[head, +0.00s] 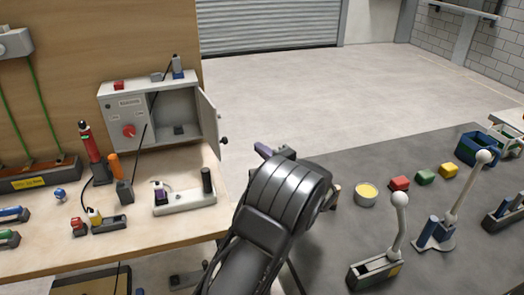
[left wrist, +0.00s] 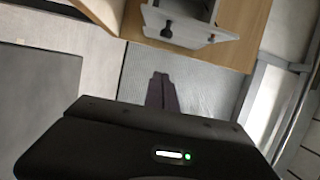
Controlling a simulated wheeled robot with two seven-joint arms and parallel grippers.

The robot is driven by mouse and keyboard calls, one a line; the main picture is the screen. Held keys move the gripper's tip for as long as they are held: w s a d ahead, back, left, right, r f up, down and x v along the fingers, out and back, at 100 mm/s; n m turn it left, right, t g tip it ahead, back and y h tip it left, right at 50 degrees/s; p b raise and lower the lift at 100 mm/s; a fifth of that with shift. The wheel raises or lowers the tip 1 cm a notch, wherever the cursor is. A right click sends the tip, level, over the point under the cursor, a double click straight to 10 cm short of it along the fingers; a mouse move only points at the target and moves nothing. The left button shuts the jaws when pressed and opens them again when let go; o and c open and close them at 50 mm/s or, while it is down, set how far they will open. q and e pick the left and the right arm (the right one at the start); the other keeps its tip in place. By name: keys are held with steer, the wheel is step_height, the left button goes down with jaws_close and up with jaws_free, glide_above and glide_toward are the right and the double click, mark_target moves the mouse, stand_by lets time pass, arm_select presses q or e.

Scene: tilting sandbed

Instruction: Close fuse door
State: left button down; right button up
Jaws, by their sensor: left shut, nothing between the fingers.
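The grey fuse box (head: 118,115) stands on the wooden bench at the left in the head view. Its fuse door (head: 209,122) is hinged at the box's right side and stands open, showing the inside. A dark knob (head: 223,141) sits near the door's lower edge. My left gripper (head: 264,151) is shut and empty, to the right of the door and apart from it. In the left wrist view the closed fingers (left wrist: 161,90) point toward the box and its open door (left wrist: 190,38), with a gap between. My right gripper is not in view.
The wooden bench (head: 130,225) holds a red cylinder (head: 92,148), a white power strip (head: 185,200) and small parts near the box. A dark table (head: 330,240) at right carries levers, a yellow-topped tin (head: 366,194) and coloured blocks. The floor behind is clear.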

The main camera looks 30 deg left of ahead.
arm_select(q)
steer(key=a+p, duration=0.2)
steer(key=a, duration=0.7)
steer(key=shift+s, duration=0.4)
steer(key=shift+f, duration=0.15)
